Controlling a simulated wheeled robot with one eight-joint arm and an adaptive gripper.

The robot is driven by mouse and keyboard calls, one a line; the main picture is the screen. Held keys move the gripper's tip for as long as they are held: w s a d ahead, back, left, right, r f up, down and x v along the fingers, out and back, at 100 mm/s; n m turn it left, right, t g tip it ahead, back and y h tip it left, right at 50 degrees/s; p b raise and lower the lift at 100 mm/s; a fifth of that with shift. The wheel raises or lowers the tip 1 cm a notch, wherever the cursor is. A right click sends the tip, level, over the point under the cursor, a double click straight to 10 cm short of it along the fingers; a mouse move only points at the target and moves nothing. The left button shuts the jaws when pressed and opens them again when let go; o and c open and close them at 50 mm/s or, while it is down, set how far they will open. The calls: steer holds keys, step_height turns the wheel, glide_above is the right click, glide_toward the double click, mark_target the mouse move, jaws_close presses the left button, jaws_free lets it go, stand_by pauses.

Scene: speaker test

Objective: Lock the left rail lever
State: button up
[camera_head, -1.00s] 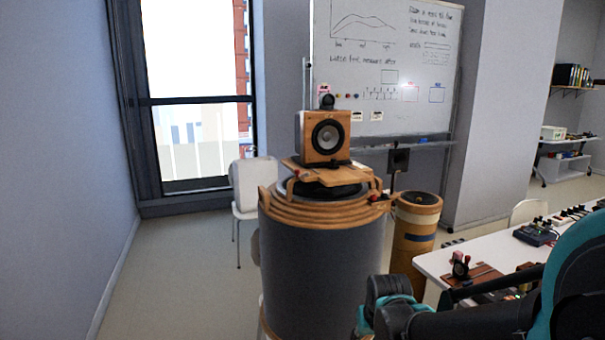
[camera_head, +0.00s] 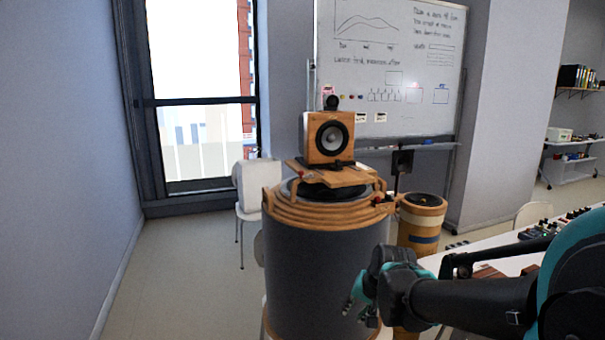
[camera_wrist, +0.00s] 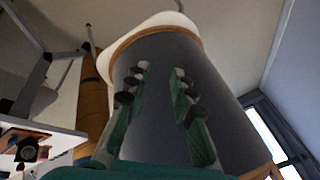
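A wooden speaker (camera_head: 329,138) stands on a wooden plate (camera_head: 345,178) on top of a big grey drum with wooden rings (camera_head: 318,250). A small red-tipped part, which looks like the left rail lever (camera_head: 301,175), is at the plate's left edge. Another red-tipped part (camera_head: 378,199) is at the right of the rings. Both are too small to tell whether locked. My gripper (camera_head: 358,306) is low, in front of the drum's right side, well below both red parts. In the wrist view my gripper (camera_wrist: 160,72) is open and empty, its fingers apart before the grey drum wall (camera_wrist: 165,110).
A narrower wooden cylinder (camera_head: 422,225) stands right of the drum. A white table (camera_head: 470,240) with small devices is at the right, beneath my arm. A white chair (camera_head: 248,205) is behind the drum at the left. The floor (camera_head: 175,285) at the left is clear.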

steer(key=w+a+r+m+t+y, duration=0.1)
steer(key=w+a+r+m+y, duration=0.15)
steer(key=w+r+m, duration=0.5)
steer(key=m+t+y, duration=0.4)
steer(key=m+t, duration=0.1)
steer(key=m, duration=1.1)
glide_toward(302, 171)
steer(key=x, duration=1)
steer(key=shift+w+a+f, duration=0.15)
steer(key=shift+w+f, duration=0.05)
jaws_close()
